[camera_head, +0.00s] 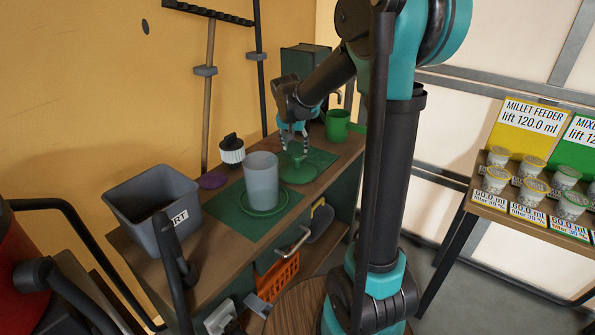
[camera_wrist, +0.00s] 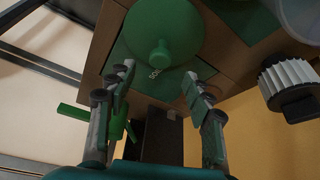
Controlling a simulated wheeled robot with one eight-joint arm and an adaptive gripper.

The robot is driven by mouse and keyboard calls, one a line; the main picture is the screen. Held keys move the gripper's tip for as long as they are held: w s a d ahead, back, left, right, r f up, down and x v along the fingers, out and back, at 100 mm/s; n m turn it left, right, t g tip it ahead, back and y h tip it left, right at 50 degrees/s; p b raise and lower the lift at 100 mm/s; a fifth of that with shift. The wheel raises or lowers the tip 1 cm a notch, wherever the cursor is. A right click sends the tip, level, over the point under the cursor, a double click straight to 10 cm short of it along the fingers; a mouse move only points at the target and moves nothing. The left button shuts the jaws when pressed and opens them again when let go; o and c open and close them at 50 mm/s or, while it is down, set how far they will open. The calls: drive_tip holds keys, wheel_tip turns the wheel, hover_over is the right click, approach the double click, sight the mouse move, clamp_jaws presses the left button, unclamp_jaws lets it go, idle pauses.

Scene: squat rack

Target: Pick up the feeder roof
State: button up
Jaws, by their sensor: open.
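The feeder roof is a round green lid with a knob on top. In the head view the roof (camera_head: 298,174) lies on a dark green mat at the right part of the bench. In the wrist view the roof (camera_wrist: 165,22) shows at the top, with its knob toward my fingers. My gripper (camera_head: 294,143) points down just above the roof, around or right beside the knob; I cannot tell which. In the wrist view my gripper (camera_wrist: 158,82) has its two fingers spread apart, with nothing between the tips. My fingers partly hide the knob in the head view.
A translucent grey cylinder (camera_head: 261,179) stands on a green dish (camera_head: 278,207) to the left. A green can (camera_head: 337,126) stands behind right. A ribbed white container with a black top (camera_head: 232,149) and a grey bin (camera_head: 121,191) are on the bench (camera_head: 221,241).

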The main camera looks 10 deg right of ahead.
sight(297, 156)
drive_tip(key=shift+x, duration=4.4)
clamp_jaws()
